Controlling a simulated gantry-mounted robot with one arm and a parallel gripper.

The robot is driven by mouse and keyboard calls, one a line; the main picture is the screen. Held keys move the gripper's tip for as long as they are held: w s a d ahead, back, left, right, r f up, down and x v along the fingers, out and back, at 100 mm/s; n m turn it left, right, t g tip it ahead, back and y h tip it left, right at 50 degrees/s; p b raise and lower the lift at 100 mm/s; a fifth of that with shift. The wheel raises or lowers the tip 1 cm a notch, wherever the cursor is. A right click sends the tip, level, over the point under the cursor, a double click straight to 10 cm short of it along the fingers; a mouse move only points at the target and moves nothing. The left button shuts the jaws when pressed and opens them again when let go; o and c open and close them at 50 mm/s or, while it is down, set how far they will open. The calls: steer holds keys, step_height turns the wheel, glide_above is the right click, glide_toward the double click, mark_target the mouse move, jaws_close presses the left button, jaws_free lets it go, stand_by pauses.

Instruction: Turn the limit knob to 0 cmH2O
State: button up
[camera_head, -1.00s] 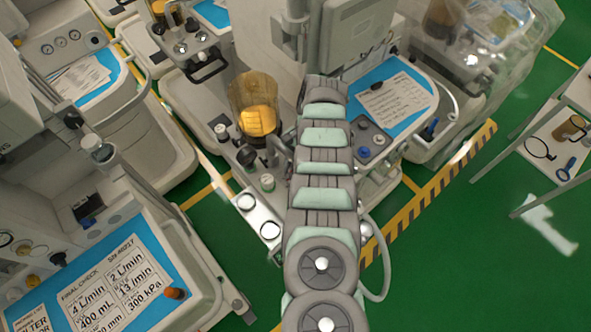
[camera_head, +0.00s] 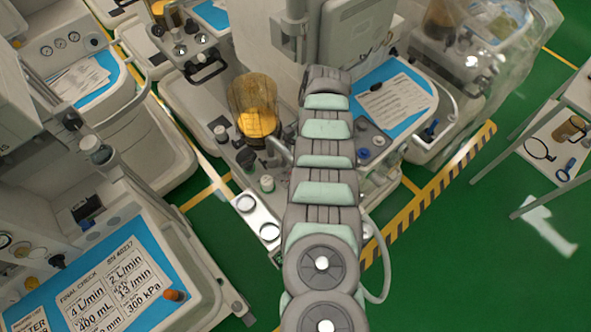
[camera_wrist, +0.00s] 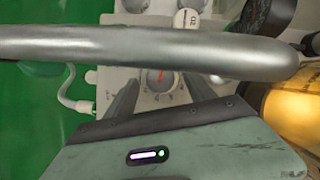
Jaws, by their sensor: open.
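In the wrist view a small round knob (camera_wrist: 158,79) with a reddish face sits on a pale plate with printed marks around it. It is most likely the limit knob; its setting is too small to read. My gripper (camera_wrist: 160,93) is open, with one dark finger to the left of the knob and one to the right. Both fingers look apart from it. A thick silver tube (camera_wrist: 130,45) crosses the view and covers the knob's upper side. In the head view my arm hides my gripper, and I cannot make out the knob there.
An amber canister (camera_head: 255,112) stands on the middle cart, left of my arm; it also shows at the right of the wrist view (camera_wrist: 295,110). A blue knob (camera_head: 363,153) lies right of my arm. A hose (camera_wrist: 70,92) runs at the left.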

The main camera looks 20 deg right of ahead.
steer(key=b+v, duration=0.1)
steer(key=v, duration=0.3)
steer(key=shift+d+r, duration=0.1)
steer(key=shift+r, duration=0.25)
